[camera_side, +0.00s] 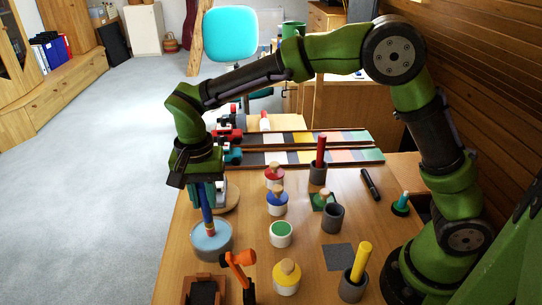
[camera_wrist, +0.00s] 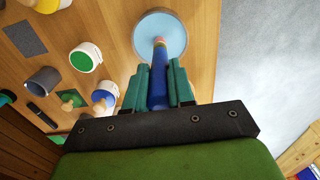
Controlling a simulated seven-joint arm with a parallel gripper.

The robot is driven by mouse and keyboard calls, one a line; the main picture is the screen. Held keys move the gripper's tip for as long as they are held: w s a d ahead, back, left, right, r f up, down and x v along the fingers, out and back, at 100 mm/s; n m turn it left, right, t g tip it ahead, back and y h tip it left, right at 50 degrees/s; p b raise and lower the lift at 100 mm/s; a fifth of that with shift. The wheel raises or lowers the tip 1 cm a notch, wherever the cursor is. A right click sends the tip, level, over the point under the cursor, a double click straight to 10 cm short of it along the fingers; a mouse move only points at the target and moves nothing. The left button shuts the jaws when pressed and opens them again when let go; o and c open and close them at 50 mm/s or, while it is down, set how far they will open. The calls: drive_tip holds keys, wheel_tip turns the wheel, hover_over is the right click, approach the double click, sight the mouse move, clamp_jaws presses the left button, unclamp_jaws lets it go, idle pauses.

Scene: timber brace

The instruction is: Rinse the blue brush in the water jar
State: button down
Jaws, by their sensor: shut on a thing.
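My gripper (camera_side: 204,186) is above the water jar at the left edge of the table, shut on the blue brush (camera_side: 206,210). The brush hangs upright with its reddish tip down. The water jar (camera_side: 212,248) is a wide round grey-white vessel with pale blue water. The tip appears over or at the water in the side view; I cannot tell whether it touches. In the wrist view my gripper (camera_wrist: 158,88) has teal fingers on both sides of the blue brush (camera_wrist: 157,88), whose tip overlaps the jar (camera_wrist: 174,24).
Paint pots with red (camera_side: 274,175), blue (camera_side: 277,200), green (camera_side: 281,234) and yellow (camera_side: 287,278) stand right of the jar. Grey cups hold a red brush (camera_side: 320,151) and a yellow brush (camera_side: 361,262); another cup (camera_side: 333,217) looks empty. An orange clamp-like item (camera_side: 240,260) stands close in front.

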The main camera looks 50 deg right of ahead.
drive_tip(key=shift+f, duration=0.55)
idle(1.1)
drive_tip(key=shift+r, duration=3.6)
